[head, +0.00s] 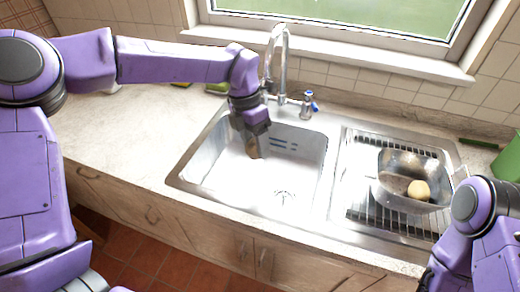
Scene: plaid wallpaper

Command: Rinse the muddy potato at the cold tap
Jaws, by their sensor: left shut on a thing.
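My left gripper (256,145) points down inside the sink basin (225,170), near its back wall. It is shut on a brown lump, the muddy potato (253,152), which is mostly hidden between the fingers. The tall chrome tap (283,62) arches up behind the gripper, and my left wrist hides part of it. A tap handle with blue marks (309,103), the cold one, stands right of the spout. I cannot make out any running water. My right arm comes in at the lower right, and its fingertips do not show.
A metal bowl (438,168) holding a clean yellowish potato (418,190) stands on the ridged drainer (365,212), right of the basin. A green container (508,160) is at the right edge. The counter (120,135) left of the sink is mostly clear. A window is behind.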

